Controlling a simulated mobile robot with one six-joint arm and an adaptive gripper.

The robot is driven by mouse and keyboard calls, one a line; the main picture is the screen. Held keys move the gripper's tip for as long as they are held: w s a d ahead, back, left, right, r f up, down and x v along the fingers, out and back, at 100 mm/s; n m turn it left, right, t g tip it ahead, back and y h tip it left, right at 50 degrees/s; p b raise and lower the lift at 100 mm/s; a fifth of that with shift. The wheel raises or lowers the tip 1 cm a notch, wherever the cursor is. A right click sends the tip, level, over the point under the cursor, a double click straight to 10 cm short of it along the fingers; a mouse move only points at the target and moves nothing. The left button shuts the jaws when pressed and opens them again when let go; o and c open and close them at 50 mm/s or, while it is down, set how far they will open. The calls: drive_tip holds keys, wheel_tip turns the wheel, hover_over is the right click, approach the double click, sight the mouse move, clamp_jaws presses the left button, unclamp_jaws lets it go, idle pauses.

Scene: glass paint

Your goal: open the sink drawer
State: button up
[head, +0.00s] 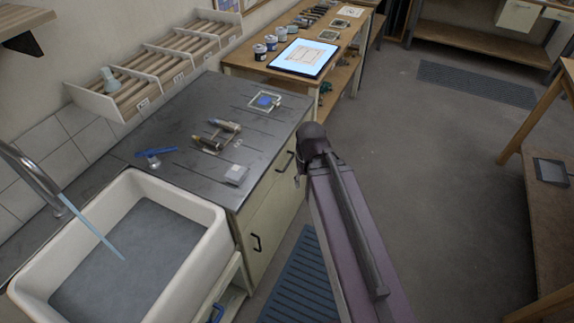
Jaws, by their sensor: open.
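The cream cabinet under the grey worktop has two fronts with black handles. The front nearest the sink (253,222) has its handle (257,243) low on it and looks shut. The farther front (272,187) has a handle (287,162) close to the end of my arm and also looks shut. I cannot tell which front is the sink drawer. My gripper (297,181) shows only as a small part below the arm's end, in front of the farther front. It is open and looks empty; most of it is hidden. I cannot tell whether it touches the cabinet.
A white sink (222,240) with a running tap (40,178) stands at the left. Tools (207,143) lie on the worktop (172,125). A blue slatted mat (301,285) lies on the floor. A wooden bench (555,235) stands at the right; the floor between is clear.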

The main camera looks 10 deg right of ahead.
drive_tip(key=w+f+m+t+y+b, duration=0.15)
drive_tip(key=w+f+y+b, duration=0.35)
drive_tip(key=f+b, duration=0.5)
drive_tip(key=m+t+y+b, duration=0.5)
drive_tip(key=t+y+b, duration=0.2)
drive_tip(key=b, duration=1.6)
approach(288, 163)
drive_tip(key=s+d, duration=0.2)
drive_tip(key=shift+d+f+m+t+b, duration=0.25)
drive_tip(key=shift+d+m+t+b, duration=0.1)
drive_tip(key=shift+d+b, duration=0.3)
drive_tip(key=shift+w+a, duration=0.1)
drive_tip(key=shift+a, duration=0.05)
drive_tip(key=b+x, duration=0.2)
drive_tip(key=x, duration=1.1)
drive_tip(key=shift+w+a+r+b, duration=0.1)
drive_tip(key=shift+a+r+b, duration=0.05)
drive_tip(key=shift+a+b, duration=0.15)
